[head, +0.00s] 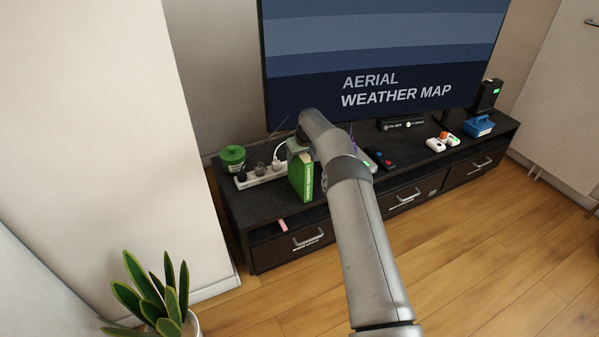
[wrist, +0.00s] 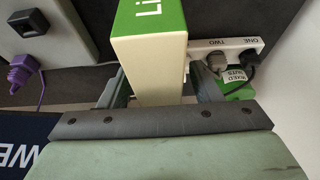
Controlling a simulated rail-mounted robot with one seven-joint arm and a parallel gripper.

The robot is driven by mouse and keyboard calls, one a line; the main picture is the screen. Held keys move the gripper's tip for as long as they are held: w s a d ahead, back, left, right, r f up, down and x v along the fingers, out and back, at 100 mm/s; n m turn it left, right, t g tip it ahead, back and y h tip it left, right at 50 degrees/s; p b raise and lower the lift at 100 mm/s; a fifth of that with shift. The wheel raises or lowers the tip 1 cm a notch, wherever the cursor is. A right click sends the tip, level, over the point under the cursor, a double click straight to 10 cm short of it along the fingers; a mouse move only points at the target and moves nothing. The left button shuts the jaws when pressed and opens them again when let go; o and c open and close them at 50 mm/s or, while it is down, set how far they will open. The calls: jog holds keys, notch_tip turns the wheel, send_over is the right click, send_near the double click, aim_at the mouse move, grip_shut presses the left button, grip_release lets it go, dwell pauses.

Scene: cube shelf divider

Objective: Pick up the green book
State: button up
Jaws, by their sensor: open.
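The green book (head: 301,178) stands upright on the dark TV stand near its front edge, left of the screen's middle. In the wrist view the book (wrist: 150,58) shows its pale page edge and a green side with white letters. My gripper (wrist: 160,82) is open, with one finger on each side of the book. I cannot tell whether either finger touches it. In the head view my gripper (head: 299,149) is just above the book and mostly hidden by my arm.
A white power strip (head: 262,174) with plugs lies behind the book, beside a green jar (head: 232,158). A purple plug (wrist: 22,78) and grey box (wrist: 45,38) are on the book's other side. The TV (head: 380,60) rises close behind. Remotes (head: 380,159) lie to the right.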

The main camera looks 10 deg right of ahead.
jog(key=shift+f+b, duration=0.25)
jog(key=shift+b, duration=0.05)
dwell(0.5)
grip_shut()
jog(key=shift+r, duration=0.1)
